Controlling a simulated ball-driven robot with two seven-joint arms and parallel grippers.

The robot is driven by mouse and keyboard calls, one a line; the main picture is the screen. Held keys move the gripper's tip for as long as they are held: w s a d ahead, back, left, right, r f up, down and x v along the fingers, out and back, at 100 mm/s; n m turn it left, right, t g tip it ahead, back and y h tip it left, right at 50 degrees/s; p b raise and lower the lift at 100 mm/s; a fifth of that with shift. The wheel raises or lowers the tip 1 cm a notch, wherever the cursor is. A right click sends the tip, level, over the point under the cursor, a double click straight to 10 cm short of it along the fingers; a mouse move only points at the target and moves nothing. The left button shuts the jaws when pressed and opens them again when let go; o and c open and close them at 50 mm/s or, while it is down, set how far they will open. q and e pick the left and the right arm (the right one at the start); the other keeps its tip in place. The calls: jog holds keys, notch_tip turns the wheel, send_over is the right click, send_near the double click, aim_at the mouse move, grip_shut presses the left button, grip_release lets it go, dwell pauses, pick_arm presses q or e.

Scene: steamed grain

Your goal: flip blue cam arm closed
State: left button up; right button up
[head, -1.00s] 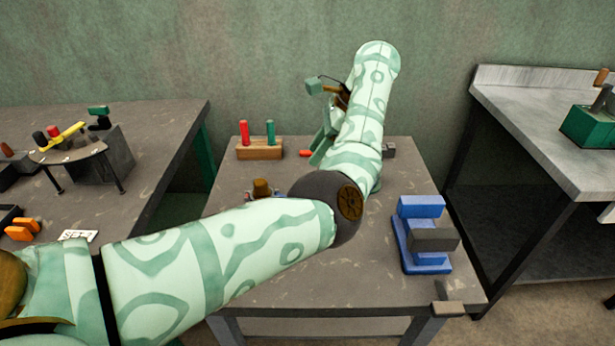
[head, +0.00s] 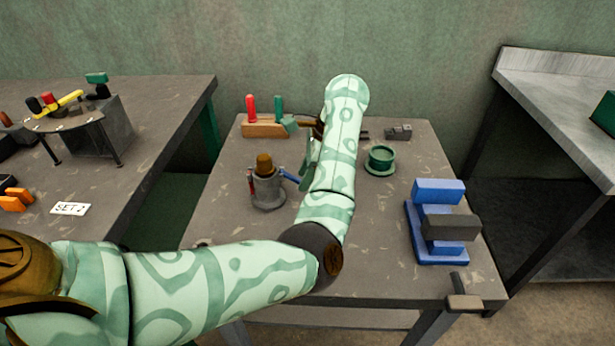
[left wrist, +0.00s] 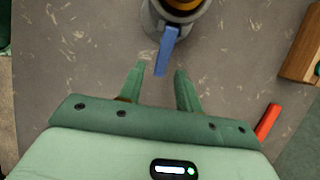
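A grey round coupling (head: 268,194) with a brown plug (head: 264,163) in its top stands on the middle table. Its blue cam arm (head: 289,175) sticks out to the right, away from the body. A red cam arm (head: 251,184) hangs down along the coupling's left side. My left gripper (head: 303,180) is just right of the coupling. In the left wrist view, its two fingers (left wrist: 159,76) are apart, and the tip of the blue cam arm (left wrist: 168,45) reaches to the gap between them. I cannot tell whether they touch. My right gripper is not in view.
A wooden block (head: 265,132) with red and green handles is at the back. A green flanged cup (head: 380,161) and a small grey block (head: 398,133) are behind right of my arm. A blue fixture (head: 437,250) stands at the right. A red-orange piece (left wrist: 267,121) lies near the gripper.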

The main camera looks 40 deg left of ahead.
pick_arm(q)
jog(key=shift+a+f, duration=0.1)
jog(key=shift+f, duration=0.05)
jog(key=shift+c, duration=0.3)
grip_shut()
